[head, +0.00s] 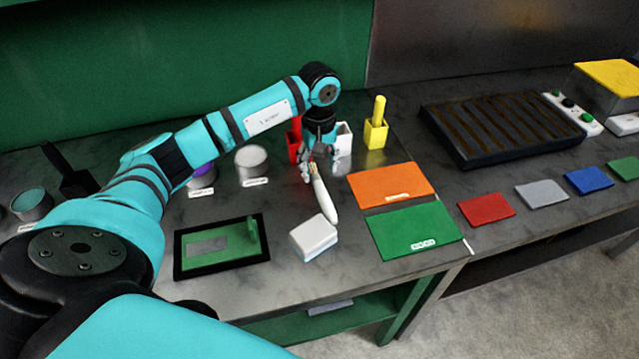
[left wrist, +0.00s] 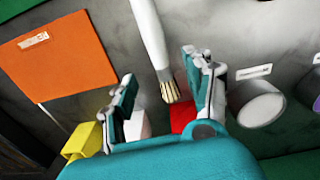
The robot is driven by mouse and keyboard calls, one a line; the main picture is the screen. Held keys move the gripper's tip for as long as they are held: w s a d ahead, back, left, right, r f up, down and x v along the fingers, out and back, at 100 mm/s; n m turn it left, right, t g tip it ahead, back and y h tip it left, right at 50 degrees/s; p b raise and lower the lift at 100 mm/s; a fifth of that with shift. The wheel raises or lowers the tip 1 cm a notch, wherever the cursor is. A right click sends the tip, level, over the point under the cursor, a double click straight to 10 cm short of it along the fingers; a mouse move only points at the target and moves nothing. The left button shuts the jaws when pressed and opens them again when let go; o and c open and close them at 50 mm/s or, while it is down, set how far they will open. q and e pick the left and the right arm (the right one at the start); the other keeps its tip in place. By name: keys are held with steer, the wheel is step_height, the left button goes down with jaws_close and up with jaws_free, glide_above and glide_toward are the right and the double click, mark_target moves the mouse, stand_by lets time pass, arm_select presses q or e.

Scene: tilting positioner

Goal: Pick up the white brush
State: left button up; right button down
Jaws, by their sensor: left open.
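The white brush (head: 324,199) shows in the head view below my left gripper, its handle pointing toward the front of the table. In the left wrist view the brush (left wrist: 151,40) has its bristle end between the two open fingers. My left gripper (head: 320,157) is open; in the left wrist view (left wrist: 165,95) its fingers stand on either side of the bristles, with gaps. I cannot tell whether the brush rests on the table or leans on something. My right gripper is not in view.
Red (head: 294,143), white (head: 344,138) and yellow (head: 376,130) holders stand close behind the gripper. An orange mat (head: 385,184) and a green mat (head: 405,235) lie to the right. A white block (head: 314,236) and a black-framed tray (head: 185,262) lie in front.

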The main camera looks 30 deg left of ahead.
mark_target(320, 184)
arm_select(q)
steer(key=f+p, duration=0.1)
steer(key=f, duration=0.2)
steer(key=f+p, duration=0.1)
steer(key=f, duration=0.1)
steer(key=shift+s+d+f+p, duration=0.2)
steer(key=shift+d+p, duration=0.05)
steer(key=shift+p, duration=0.05)
steer(key=shift+f, duration=0.25)
jaws_close()
